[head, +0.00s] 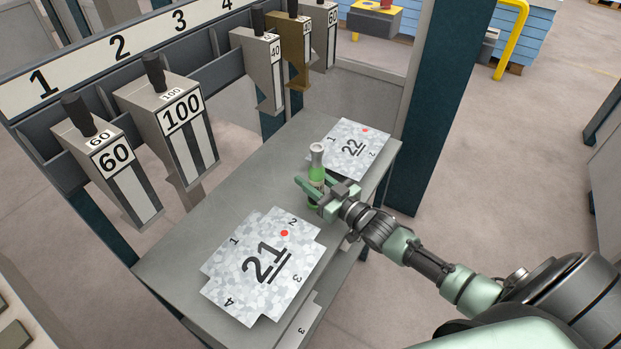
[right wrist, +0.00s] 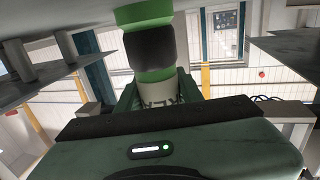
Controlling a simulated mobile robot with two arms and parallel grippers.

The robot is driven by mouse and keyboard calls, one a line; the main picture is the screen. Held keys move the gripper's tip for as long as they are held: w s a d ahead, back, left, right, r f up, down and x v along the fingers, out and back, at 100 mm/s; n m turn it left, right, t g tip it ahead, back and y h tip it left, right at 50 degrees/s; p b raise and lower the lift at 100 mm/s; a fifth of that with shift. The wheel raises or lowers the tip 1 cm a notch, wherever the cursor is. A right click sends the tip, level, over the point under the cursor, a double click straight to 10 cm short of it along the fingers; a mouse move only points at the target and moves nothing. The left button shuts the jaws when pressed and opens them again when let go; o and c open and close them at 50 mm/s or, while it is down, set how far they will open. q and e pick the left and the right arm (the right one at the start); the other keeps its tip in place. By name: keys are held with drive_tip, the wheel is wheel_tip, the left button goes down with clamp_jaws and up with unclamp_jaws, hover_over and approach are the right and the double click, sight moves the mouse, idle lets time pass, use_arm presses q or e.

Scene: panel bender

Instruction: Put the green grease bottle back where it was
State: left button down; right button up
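The green grease bottle (head: 317,172) has a pale top and is upright over the grey table, between the sheet marked 21 and the sheet marked 22. My right gripper (head: 322,192) has its green fingers on both sides of the bottle's lower part and looks shut on it. In the right wrist view the bottle (right wrist: 150,48) shows close up, with a black band, green parts and a partly hidden label between the fingers. I cannot tell whether its base touches the table. My left gripper is not in view.
The sheet marked 21 (head: 262,262) lies at the table's front, and the sheet marked 22 (head: 352,150) at the back. A rack numbered 1 to 4 (head: 118,46) holds several tool blocks on the left. A dark post (head: 440,110) stands behind right. Bare table (head: 190,240) shows on the left.

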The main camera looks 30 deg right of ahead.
drive_tip(key=o, duration=0.3)
drive_tip(key=shift+r, duration=0.15)
drive_tip(key=v, duration=1)
drive_tip(key=shift+s+b, duration=0.3)
drive_tip(key=shift+b, duration=0.05)
drive_tip(key=shift+s+d, duration=0.2)
drive_tip(key=shift+s, duration=0.5)
